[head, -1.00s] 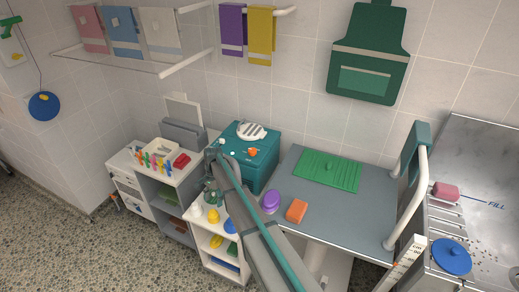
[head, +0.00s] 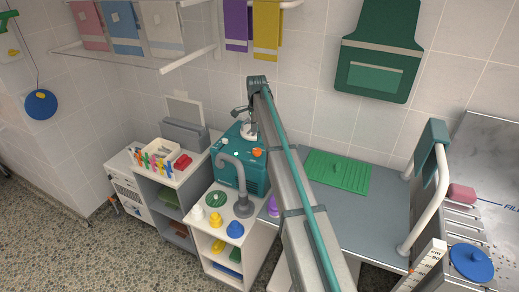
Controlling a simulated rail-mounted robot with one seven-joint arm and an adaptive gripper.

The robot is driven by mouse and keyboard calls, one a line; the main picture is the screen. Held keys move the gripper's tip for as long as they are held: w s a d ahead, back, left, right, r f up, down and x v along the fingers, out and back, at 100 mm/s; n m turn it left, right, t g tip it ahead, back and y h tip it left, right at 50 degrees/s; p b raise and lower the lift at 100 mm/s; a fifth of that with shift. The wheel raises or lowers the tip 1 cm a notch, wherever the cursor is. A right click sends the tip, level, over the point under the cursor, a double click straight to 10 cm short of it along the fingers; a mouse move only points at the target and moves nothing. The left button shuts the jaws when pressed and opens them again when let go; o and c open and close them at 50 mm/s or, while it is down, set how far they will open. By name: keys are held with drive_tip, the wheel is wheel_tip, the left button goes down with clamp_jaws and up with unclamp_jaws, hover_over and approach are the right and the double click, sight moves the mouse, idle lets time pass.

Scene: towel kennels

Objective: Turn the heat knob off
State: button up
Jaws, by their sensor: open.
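The heat knob (head: 257,153) looks to be the small orange knob on the front upper edge of the teal box-shaped dryer (head: 255,181). Its exact setting is too small to read. A round white vent on the dryer's top is partly hidden behind my arm. My gripper (head: 237,112) is open and empty, hanging from the end of my arm above the dryer's back. It is above and left of the knob in the picture, apart from it.
A grey hose (head: 240,185) curves in front of the dryer. A green ribbed mat (head: 338,171) lies on the grey table (head: 370,215). Towels hang above; a green apron (head: 380,50) hangs on the wall.

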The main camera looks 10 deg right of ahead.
sight(257, 150)
wheel_tip(257, 150, down, 9)
drive_tip(key=shift+r+p, duration=0.15)
drive_tip(key=shift+p, duration=0.95)
drive_tip(key=c, duration=1.1)
drive_tip(key=shift+c, duration=0.2)
